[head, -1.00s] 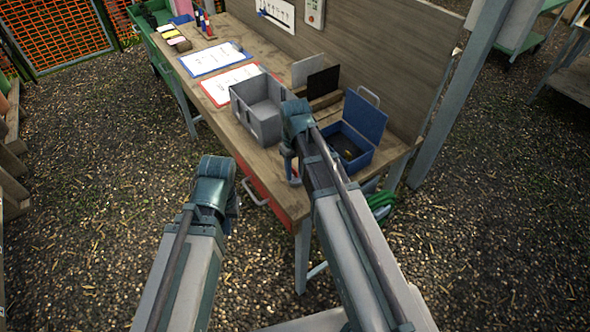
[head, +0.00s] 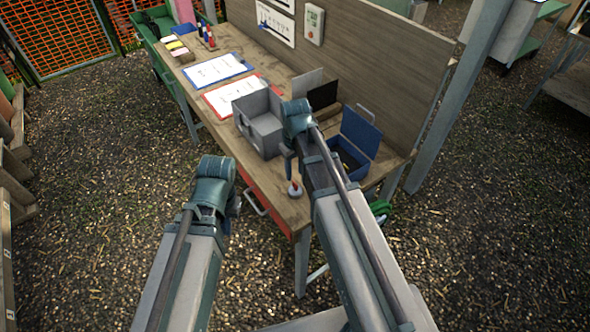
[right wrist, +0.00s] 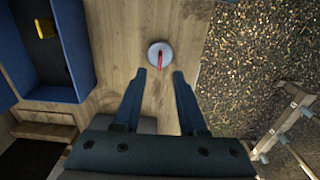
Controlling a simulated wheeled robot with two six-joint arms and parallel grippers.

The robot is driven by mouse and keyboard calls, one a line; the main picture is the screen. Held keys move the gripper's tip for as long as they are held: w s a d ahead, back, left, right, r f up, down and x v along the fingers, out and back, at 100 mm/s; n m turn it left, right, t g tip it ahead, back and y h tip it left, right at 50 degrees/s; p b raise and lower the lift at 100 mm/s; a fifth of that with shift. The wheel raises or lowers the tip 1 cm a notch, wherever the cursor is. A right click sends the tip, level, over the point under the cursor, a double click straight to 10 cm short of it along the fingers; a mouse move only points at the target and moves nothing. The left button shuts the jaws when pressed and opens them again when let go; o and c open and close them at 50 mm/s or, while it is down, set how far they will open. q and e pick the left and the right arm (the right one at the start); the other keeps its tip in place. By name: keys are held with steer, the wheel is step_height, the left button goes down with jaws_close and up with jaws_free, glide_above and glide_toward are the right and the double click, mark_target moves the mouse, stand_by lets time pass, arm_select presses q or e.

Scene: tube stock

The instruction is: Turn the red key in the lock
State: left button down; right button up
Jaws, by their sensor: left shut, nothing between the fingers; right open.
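The red key (right wrist: 159,62) stands in a round grey lock (right wrist: 152,49) on the bench top, seen in the right wrist view. In the head view the lock (head: 294,191) shows small and pale near the bench's front corner. My right gripper (right wrist: 160,73) is open and empty. Its fingertips are just short of the lock in the right wrist view, one to each side of the key's line; height above the bench is unclear. My left gripper (head: 233,208) is shut and empty, out in front of the bench; its fingers are mostly hidden by its wrist.
A blue open box (head: 361,130) stands to the right on the bench, a grey bin (head: 262,135) to the left. Clipboards (head: 216,70) lie further left. A red drawer front (head: 272,204) with a handle is below. A board (head: 375,55) closes the bench's back.

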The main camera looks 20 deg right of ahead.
arm_select(q)
step_height(320, 180, up, 7)
steer(key=p, duration=0.6)
arm_select(e)
step_height(320, 180, up, 7)
arm_select(q)
step_height(320, 180, down, 6)
steer(key=b, duration=0.5)
steer(key=shift+r+b, duration=0.2)
steer(key=shift+b, duration=0.15)
arm_select(e)
steer(key=s+a+f+h, duration=0.1)
steer(key=s+a+f, duration=0.4)
steer(key=s+a, duration=0.5)
steer(key=s, duration=0.4)
steer(key=shift+s+a+f, duration=0.2)
steer(key=shift+a, duration=0.05)
arm_select(q)
steer(key=shift+d, duration=0.1)
arm_select(e)
steer(key=shift+d, duration=0.1)
